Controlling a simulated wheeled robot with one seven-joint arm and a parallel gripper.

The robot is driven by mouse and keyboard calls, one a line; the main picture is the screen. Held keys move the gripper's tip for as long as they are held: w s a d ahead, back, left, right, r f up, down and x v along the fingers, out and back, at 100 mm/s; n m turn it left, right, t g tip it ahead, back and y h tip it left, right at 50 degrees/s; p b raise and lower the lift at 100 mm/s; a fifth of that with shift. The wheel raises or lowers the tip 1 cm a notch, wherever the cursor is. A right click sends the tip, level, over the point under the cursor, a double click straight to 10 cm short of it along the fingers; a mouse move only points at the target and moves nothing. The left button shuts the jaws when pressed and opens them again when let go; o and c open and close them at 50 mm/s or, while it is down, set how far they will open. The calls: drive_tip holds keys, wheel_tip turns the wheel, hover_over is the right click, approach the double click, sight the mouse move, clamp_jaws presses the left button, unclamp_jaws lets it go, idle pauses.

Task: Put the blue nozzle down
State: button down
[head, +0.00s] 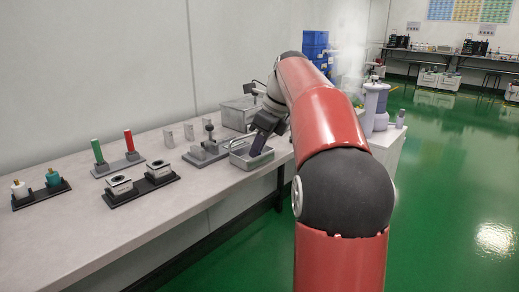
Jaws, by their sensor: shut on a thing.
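My gripper (262,136) is at the far right part of the bench, above a grey metal tray (240,165). It is shut on a dark bluish-purple piece (257,147), which looks like the blue nozzle. The piece points down into or just over the tray; I cannot tell whether it touches the tray's floor. My own arm and gripper hide part of it.
Left of the tray stands a grey fixture (208,150) with an upright knob. Two square holders (140,182), a stand with green and red cylinders (118,165), and a black rack (40,191) with white and teal items stand further left. The front bench strip is clear.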

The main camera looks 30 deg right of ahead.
drive_tip(key=c, duration=1.3)
unclamp_jaws()
drive_tip(key=shift+c, duration=0.2)
drive_tip(key=p+v, duration=0.4)
drive_tip(key=v, duration=0.8)
